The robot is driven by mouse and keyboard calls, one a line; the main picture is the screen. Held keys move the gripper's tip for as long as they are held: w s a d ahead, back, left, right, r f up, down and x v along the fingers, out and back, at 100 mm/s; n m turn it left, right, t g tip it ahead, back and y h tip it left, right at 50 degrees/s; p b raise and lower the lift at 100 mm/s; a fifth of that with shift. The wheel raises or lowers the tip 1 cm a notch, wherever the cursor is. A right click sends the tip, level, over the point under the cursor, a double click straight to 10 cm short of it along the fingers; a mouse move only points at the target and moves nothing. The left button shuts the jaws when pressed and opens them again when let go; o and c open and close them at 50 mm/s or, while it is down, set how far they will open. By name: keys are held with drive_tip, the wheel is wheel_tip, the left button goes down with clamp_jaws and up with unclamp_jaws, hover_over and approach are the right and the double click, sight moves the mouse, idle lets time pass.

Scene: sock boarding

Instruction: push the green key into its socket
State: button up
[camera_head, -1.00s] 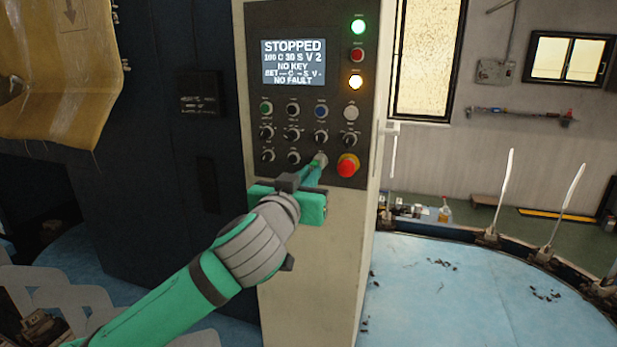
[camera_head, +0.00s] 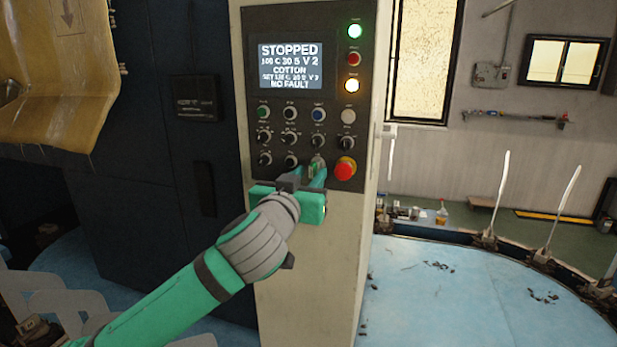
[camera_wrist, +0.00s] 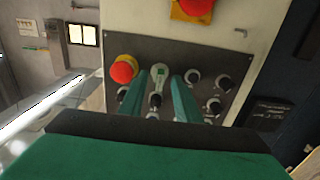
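In the head view the key (camera_head: 312,169) is small and partly hidden by my fingers. My gripper (camera_head: 316,172) reaches up to the panel's bottom row, left of the red emergency button. In the wrist view its green fingers stand on either side of the key with a gap visible, so it looks open. The panel screen (camera_head: 291,65) reads STOPPED, COTTON and NO FAULT.
The red emergency button (camera_head: 345,168) is close to the right of my fingers. Several black knobs (camera_head: 264,137) and coloured buttons fill the panel above and to the left. A pale blue round table (camera_head: 450,300) spreads to the right of the cabinet.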

drive_tip(key=v, duration=1)
drive_tip(key=shift+s+a, duration=0.15)
drive_tip(key=shift+s, duration=0.25)
